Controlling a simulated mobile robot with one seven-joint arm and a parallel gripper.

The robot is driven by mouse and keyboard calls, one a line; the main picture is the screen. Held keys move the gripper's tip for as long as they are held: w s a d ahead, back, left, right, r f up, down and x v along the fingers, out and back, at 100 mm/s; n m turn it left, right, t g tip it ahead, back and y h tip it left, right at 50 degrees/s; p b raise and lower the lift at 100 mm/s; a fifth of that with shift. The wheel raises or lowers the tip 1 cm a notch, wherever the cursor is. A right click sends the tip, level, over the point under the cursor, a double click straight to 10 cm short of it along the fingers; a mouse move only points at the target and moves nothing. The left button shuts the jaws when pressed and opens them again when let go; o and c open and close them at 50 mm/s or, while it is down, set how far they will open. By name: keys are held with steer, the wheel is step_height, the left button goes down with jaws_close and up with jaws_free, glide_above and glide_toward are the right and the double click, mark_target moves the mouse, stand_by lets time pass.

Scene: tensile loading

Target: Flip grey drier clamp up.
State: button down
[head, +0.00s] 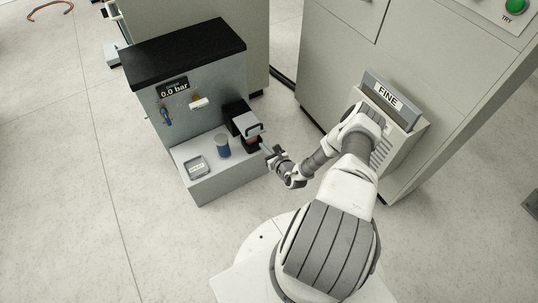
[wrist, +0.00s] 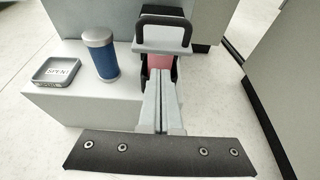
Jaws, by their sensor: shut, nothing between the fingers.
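The grey drier clamp (head: 245,124), a grey plate with a black loop handle, sits on a black body at the right end of the grey machine's ledge. It also shows in the wrist view (wrist: 160,47), with the handle across its top. A red part (wrist: 160,63) shows just below the grey plate. The clamp's exact angle is hard to tell. My gripper (head: 265,148) is just in front of and below the clamp. In the wrist view its fingers (wrist: 160,77) are shut together, empty, pointing at the red part. I cannot tell whether they touch it.
A blue cylinder with a grey top (head: 222,146) stands on the ledge left of the clamp. A square grey tray labelled "SPENT" (wrist: 58,71) lies farther left. The machine's display (head: 173,88) reads 0.0 bar. A tall cabinet with a "FINE" sign (head: 388,96) stands at right.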

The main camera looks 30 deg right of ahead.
steer(key=shift+w+r, duration=0.4)
steer(key=shift+w, duration=0.5)
steer(key=shift+w+r, duration=0.35)
steer(key=shift+w, duration=0.55)
steer(key=shift+w+r, duration=0.4)
steer(key=shift+w, duration=0.5)
steer(key=shift+r, duration=0.1)
steer(key=shift+a+r, duration=0.1)
steer(key=shift+r, duration=0.1)
